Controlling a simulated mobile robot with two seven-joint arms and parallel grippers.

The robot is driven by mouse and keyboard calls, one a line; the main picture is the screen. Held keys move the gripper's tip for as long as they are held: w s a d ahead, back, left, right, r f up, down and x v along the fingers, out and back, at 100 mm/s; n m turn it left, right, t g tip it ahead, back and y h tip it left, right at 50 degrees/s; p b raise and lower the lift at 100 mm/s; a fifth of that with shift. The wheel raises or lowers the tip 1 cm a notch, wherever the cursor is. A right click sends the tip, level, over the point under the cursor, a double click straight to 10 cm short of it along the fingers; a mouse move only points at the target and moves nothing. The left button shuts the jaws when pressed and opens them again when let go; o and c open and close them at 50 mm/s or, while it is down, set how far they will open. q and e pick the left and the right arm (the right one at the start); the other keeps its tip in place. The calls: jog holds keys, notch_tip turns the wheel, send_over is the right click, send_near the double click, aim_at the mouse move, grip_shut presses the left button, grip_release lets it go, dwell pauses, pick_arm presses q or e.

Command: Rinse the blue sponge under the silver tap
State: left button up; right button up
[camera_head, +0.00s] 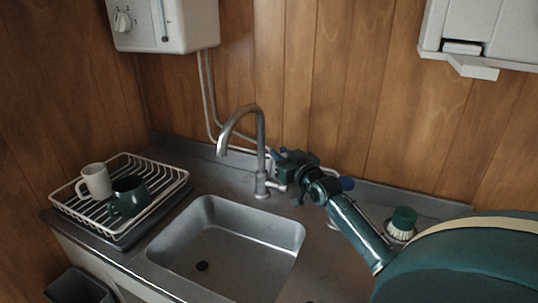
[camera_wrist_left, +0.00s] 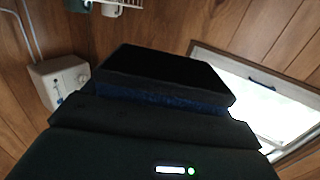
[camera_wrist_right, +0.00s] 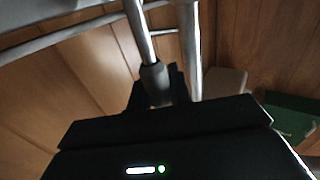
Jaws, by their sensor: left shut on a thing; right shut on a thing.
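The silver tap (camera_head: 259,140) stands behind the sink (camera_head: 228,240), its curved spout pointing down over the basin. No water stream shows below the spout. My right gripper (camera_head: 284,167) is beside the tap's base, shut on the tap lever (camera_wrist_right: 155,80), whose rounded grey end shows between the fingers in the right wrist view. The blue sponge (camera_wrist_left: 165,94) shows in the left wrist view as a dark block with a bluish edge. My left gripper (camera_wrist_left: 155,118) is shut on it. The left gripper and sponge are outside the head view.
A white wire rack (camera_head: 145,162) with a white mug (camera_head: 95,181) and a dark green mug (camera_head: 130,195) stands left of the sink. A green-topped brush (camera_head: 402,222) stands at the right. A white heater (camera_head: 165,26) hangs on the wall. The basin is empty.

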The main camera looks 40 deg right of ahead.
grip_shut()
jog(key=shift+f, duration=0.1)
pick_arm(q)
jog(key=shift+f+b, duration=0.4)
pick_arm(e)
jog(key=shift+s+a+f+n+t, duration=0.1)
jog(key=shift+s+a+n+t, duration=0.2)
jog(key=shift+a+n, duration=0.2)
jog(key=shift+a, duration=0.15)
jog(key=o, duration=0.6)
grip_release()
jog(key=shift+r, duration=0.2)
jog(key=shift+o, duration=0.2)
jog(key=shift+s, duration=0.15)
